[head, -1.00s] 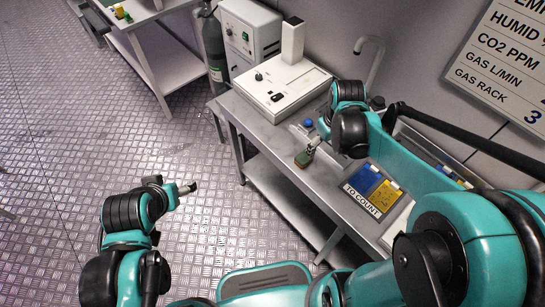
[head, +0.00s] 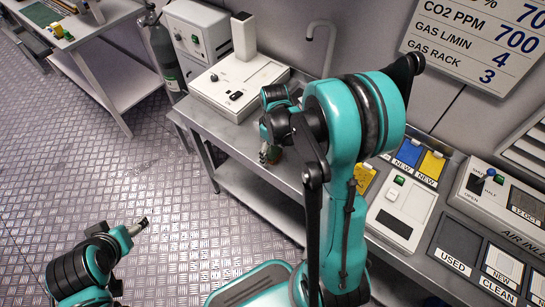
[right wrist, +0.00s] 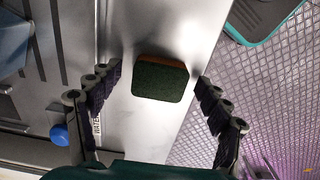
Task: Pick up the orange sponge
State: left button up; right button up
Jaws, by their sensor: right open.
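The orange sponge (right wrist: 160,80) lies on the steel bench near its front edge. In the right wrist view I see its dark green face and a strip of orange along the far side. My right gripper (right wrist: 158,77) is open, with one finger on each side of the sponge and a gap on both sides. In the head view my right gripper (head: 266,153) hangs over the bench, and the arm hides most of the sponge (head: 275,156). My left gripper (head: 141,226) is over the floor, away from the bench; its jaws are too small to judge.
A white instrument (head: 235,88) stands on the bench behind the right gripper, near a tap (head: 322,40). A white device (head: 401,210) and blue and yellow trays stand to the right. In the right wrist view a blue knob (right wrist: 60,134) is at left.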

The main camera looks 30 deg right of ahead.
aim_at(274, 152)
jog(key=shift+f, duration=0.1)
jog(key=c, duration=0.8)
jog(key=shift+o, duration=0.2)
jog(key=shift+r, duration=0.25)
notch_tip(274, 152, up, 4)
jog(key=shift+f+p, duration=0.2)
jog(key=shift+p, duration=1)
jog(key=s+d+r+p, duration=0.4)
jog(key=s+r, duration=0.3)
jog(key=s, duration=0.3)
jog(key=shift+s+d, duration=0.2)
jog(key=shift+d, duration=0.45)
jog(key=shift+o, duration=0.5)
